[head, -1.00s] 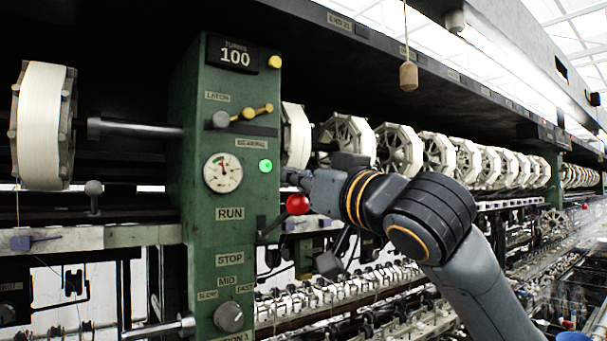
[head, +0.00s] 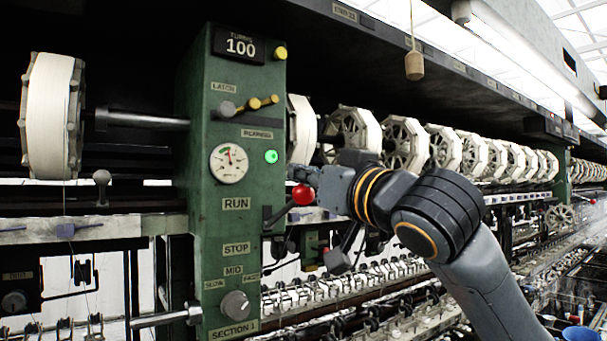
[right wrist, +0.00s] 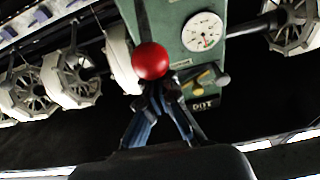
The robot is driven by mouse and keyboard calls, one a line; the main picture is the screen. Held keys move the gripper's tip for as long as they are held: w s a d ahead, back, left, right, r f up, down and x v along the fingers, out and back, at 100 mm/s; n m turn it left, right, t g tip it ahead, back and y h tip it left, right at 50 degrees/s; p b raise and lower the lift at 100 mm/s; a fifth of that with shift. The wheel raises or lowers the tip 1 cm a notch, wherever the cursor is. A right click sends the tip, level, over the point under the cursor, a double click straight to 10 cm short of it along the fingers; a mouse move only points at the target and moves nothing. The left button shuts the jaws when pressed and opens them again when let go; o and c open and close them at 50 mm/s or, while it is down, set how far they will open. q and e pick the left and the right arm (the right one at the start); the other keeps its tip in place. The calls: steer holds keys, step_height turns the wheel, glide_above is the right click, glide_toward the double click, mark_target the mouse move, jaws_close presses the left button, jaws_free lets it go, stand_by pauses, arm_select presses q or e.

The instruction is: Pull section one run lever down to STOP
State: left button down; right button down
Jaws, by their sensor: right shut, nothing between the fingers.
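The run lever with its red ball knob (head: 303,195) sticks out to the right from the green section one post (head: 215,270). It stands at the height of the RUN label (head: 236,204), above the STOP label (head: 236,249). My right gripper (head: 298,174) is shut and empty, just above the knob in the head view. In the right wrist view the red knob (right wrist: 151,61) lies just beyond the shut fingertips (right wrist: 158,88); whether they touch it I cannot tell. My left gripper is not in view.
The post carries a dial gauge (head: 229,163), a lit green lamp (head: 271,156), a yellow latch handle (head: 262,103) and a speed knob (head: 235,304). White reels (head: 352,132) run along the right. A wooden weight (head: 414,65) hangs above.

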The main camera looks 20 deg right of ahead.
steer(key=shift+s+d+f+b, duration=0.1)
steer(key=shift+s+f+b, duration=0.1)
steer(key=shift+f+b, duration=0.35)
steer(key=shift+s+d+f+b, duration=0.1)
steer(key=shift+s+f+b, duration=0.1)
steer(key=shift+f+b, duration=0.3)
steer(key=shift+s+d+f+b, duration=0.1)
steer(key=shift+s+f+b, duration=0.15)
steer(key=shift+f, duration=0.45)
steer(key=shift+a, duration=0.1)
steer(key=shift+f+b, duration=1.2)
steer(key=shift+f, duration=0.2)
steer(key=b, duration=0.4)
glide_toward(309, 199)
steer(key=s+d+f, duration=0.2)
steer(key=s+f, duration=0.1)
steer(key=s, duration=0.2)
steer(key=shift+s, duration=0.15)
steer(key=shift+d, duration=0.1)
